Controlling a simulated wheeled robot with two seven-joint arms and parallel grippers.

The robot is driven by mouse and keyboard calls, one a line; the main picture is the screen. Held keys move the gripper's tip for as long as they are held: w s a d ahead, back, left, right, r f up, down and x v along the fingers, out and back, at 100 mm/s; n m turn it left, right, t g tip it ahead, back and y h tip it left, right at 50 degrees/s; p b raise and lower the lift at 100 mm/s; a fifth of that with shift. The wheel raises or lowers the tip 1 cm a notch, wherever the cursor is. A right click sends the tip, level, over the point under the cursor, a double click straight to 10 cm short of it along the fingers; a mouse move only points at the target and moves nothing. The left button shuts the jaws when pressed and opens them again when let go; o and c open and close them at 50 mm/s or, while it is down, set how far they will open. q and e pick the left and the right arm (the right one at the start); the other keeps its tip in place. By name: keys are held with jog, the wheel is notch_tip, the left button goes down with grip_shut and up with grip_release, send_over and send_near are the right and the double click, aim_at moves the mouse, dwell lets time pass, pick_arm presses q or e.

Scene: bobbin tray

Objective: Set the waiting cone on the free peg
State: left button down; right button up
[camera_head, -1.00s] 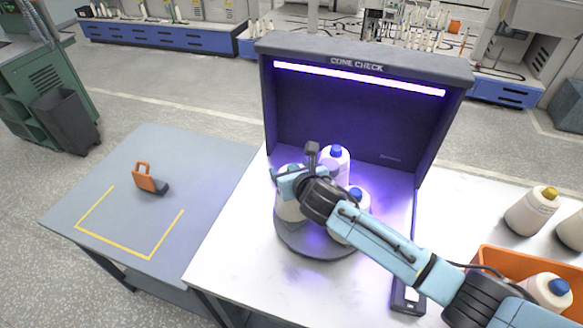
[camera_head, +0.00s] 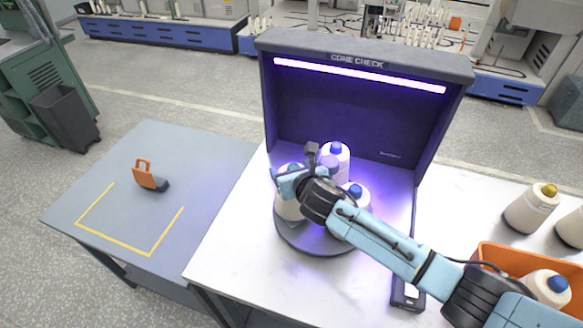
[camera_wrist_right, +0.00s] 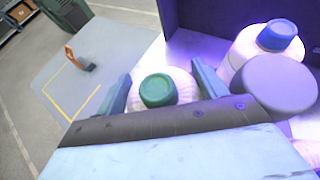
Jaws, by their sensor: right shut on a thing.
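My right gripper (camera_head: 288,182) is shut on a pale cone with a green top (camera_wrist_right: 157,90), at the left of the dark round plate (camera_head: 312,246) inside the lit booth. The held cone's pale body shows below the gripper in the head view (camera_head: 287,208). It looks about upright; I cannot tell whether its base rests on the plate or on a peg. Two blue-topped cones stand on the plate, one at the back (camera_head: 336,163) and one at the right (camera_head: 357,194), partly behind my arm. No bare peg is clearly visible. My left gripper is out of view.
The booth (camera_head: 350,115) closes off the back and sides. At right, an orange bin (camera_head: 490,256) holds a blue-topped cone (camera_head: 547,288); a yellow-topped cone (camera_head: 531,208) stands behind it. An orange-handled tool (camera_head: 150,177) lies on the grey table (camera_head: 110,205), otherwise clear.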

jog(key=shift+f+b, duration=0.6)
jog(key=shift+f, duration=0.3)
dwell(0.5)
jog(key=o, duration=1.7)
jog(key=shift+c, duration=0.2)
jog(key=shift+d+f, duration=0.1)
jog(key=shift+s+d+r, duration=0.2)
jog(key=shift+s+r, duration=0.05)
jog(key=shift+s, duration=0.2)
jog(key=p+v, duration=0.1)
jog(key=v, duration=1.1)
jog(key=shift+s+a, duration=0.2)
jog(key=shift+s, duration=0.05)
jog(key=shift+r, duration=0.15)
